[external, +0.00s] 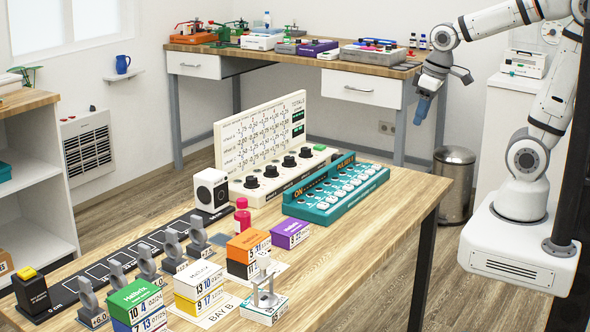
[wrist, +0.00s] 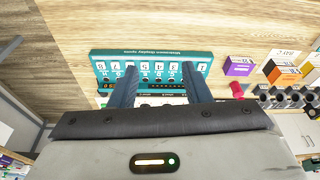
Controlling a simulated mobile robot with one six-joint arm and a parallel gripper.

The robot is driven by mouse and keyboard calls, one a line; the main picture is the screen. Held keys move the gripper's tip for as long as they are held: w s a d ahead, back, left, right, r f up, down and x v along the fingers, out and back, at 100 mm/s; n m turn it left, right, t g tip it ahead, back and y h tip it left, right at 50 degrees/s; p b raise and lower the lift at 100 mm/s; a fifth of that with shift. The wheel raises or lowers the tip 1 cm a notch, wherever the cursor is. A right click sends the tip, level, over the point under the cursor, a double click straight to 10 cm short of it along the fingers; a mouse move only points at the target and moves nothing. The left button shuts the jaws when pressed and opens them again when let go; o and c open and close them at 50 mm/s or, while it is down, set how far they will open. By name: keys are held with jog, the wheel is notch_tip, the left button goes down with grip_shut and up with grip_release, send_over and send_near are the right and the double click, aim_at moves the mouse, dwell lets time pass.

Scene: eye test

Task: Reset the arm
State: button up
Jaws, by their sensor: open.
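My gripper (external: 423,106) hangs at the upper right in the external view, fingers pointing down, in the air beyond the right end of the near table (external: 395,215). My white arm reaches up from its base and bends over to the left. In the wrist view my gripper (wrist: 159,70) shows two blue-grey fingers spread wide apart, with nothing held between them. The teal panel with numbered switches (external: 335,190) lies on the table, apart from my gripper. It also appears upside down beyond the fingers in the wrist view (wrist: 150,57), partly hidden by them.
A white display board with black knobs (external: 262,130) stands behind the teal panel. Coloured boxes (external: 248,245), a red bottle (external: 242,215) and grey weights (external: 170,245) occupy the left part of the table. A back desk (external: 345,72) carries instruments. A metal bin (external: 455,185) stands below my gripper.

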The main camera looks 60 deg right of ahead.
jog(key=shift+m, duration=0.7)
jog(key=s+d, duration=0.1)
jog(key=s+d+f, duration=0.1)
jog(key=s, duration=0.1)
jog(key=s+d, duration=0.1)
jog(key=shift+s+d+f, duration=0.15)
jog(key=shift+s+f, duration=0.1)
jog(key=shift+f, duration=0.05)
